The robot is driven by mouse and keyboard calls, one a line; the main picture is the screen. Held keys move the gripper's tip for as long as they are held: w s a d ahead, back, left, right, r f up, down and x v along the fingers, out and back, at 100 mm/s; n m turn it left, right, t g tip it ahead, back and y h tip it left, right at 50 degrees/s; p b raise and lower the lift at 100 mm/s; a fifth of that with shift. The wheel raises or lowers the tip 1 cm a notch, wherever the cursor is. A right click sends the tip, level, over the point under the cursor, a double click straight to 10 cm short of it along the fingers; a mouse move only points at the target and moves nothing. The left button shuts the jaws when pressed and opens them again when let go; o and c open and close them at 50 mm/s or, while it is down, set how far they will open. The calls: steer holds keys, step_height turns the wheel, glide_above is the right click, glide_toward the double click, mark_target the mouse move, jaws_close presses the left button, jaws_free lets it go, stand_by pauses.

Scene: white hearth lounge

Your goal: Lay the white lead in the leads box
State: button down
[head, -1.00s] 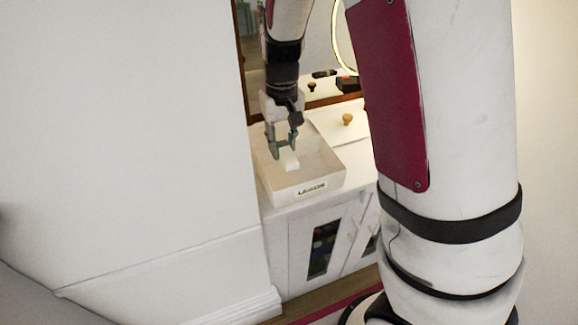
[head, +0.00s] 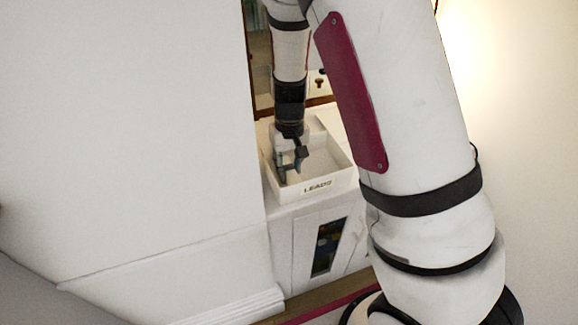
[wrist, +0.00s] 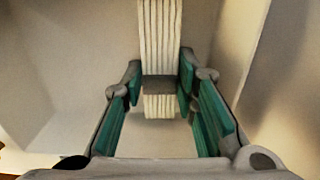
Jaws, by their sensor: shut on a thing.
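The white lead (wrist: 160,38) is a folded bundle of white strands with a grey band around its middle. In the wrist view it lies between the green-padded fingers of my gripper (wrist: 160,92), which is shut on it. In the head view my gripper (head: 290,170) points down inside the white leads box (head: 340,184), near its left side and below the rim. The box is open-topped and marked "LEADS" on its front wall. The lead is mostly hidden by the fingers in the head view, so I cannot tell whether it touches the box floor.
The box stands on a white cabinet (head: 300,250) with a dark glass door panel. A tall white wall block (head: 130,130) rises close on the left. A small knob-like item (head: 320,82) shows behind the box. The right part of the box is empty.

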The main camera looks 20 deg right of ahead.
mark_target(289, 169)
steer(key=shift+f, duration=0.15)
steer(key=shift+f, duration=0.15)
steer(key=c, duration=1.3)
jaws_free()
step_height(289, 169, up, 12)
steer(key=s+r+t+y, duration=0.1)
steer(key=s+r+t, duration=0.1)
steer(key=s+r, duration=1.05)
steer(key=shift+t+h, duration=0.5)
steer(key=shift+t, duration=0.4)
steer(key=s+r, duration=0.1)
steer(key=s, duration=0.3)
steer(key=s+r, duration=0.1)
steer(key=s, duration=0.3)
steer(key=s+r+p, duration=0.1)
steer(key=s, duration=0.3)
steer(key=shift+s+d, duration=0.15)
steer(key=shift+s, duration=0.2)
